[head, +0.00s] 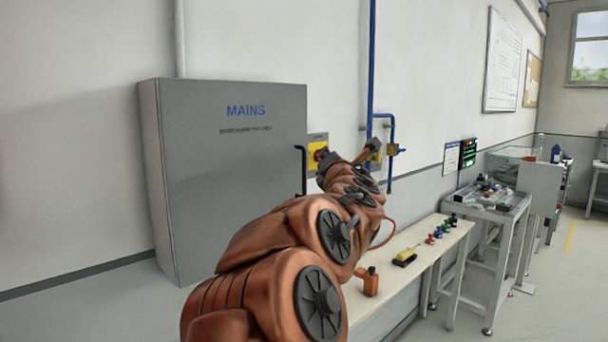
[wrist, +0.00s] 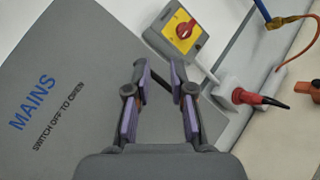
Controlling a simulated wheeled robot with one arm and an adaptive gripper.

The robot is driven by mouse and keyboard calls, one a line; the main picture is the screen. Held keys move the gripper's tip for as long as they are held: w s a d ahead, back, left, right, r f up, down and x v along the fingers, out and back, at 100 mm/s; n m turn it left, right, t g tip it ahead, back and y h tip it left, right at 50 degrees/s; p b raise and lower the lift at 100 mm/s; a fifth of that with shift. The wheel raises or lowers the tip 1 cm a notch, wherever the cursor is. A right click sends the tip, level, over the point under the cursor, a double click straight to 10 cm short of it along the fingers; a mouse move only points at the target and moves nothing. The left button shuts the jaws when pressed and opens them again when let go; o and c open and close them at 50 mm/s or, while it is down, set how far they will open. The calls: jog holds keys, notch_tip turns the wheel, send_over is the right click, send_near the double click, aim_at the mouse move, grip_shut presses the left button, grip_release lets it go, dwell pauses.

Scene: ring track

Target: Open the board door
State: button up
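The board is a grey wall cabinet marked MAINS (head: 222,190), and its door looks shut. In the wrist view the door face (wrist: 60,65) also reads "SWITCH OFF TO OPEN". A black upright bar handle (head: 301,172) is at the door's right edge. A yellow switch plate with a red knob (head: 317,153) is just right of the cabinet; it also shows in the wrist view (wrist: 184,30). My gripper (wrist: 158,72) is open, its purple-padded fingers apart, with the dark handle seen between them. I cannot tell whether they touch it. In the head view my arm hides most of the gripper.
A grey socket with a red plug (wrist: 252,98) is right of the fingers in the wrist view. A bench (head: 440,240) with a yellow tool (head: 404,257) and several small coloured items runs along the wall. Blue pipework (head: 372,60) climbs the wall. Floor is open at far right.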

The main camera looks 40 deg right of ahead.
aim_at(305, 173)
jog(key=w+f+n+t+y, duration=0.1)
jog(key=w+n+y, duration=0.2)
jog(key=n, duration=0.2)
jog(key=w+d+f+n+y+p, duration=0.1)
jog(key=w+f+n+y, duration=0.1)
jog(key=w+n+y, duration=0.1)
jog(key=w+f+n+t+y+p, duration=0.1)
jog(key=w+f+n+y, duration=0.1)
jog(key=n, duration=0.4)
jog(key=shift+w+d+f+n+t+y, duration=0.1)
jog(key=shift+w+d+n+t+y, duration=0.1)
jog(key=shift+w, duration=0.2)
jog(key=shift+w+d+f+n+t+y, duration=0.1)
jog(key=shift+w+d+y, duration=0.1)
jog(key=shift+w, duration=0.15)
jog(key=shift+w+d+f, duration=0.1)
jog(key=shift+w+d, duration=0.05)
jog(key=shift+w, duration=0.5)
grip_shut()
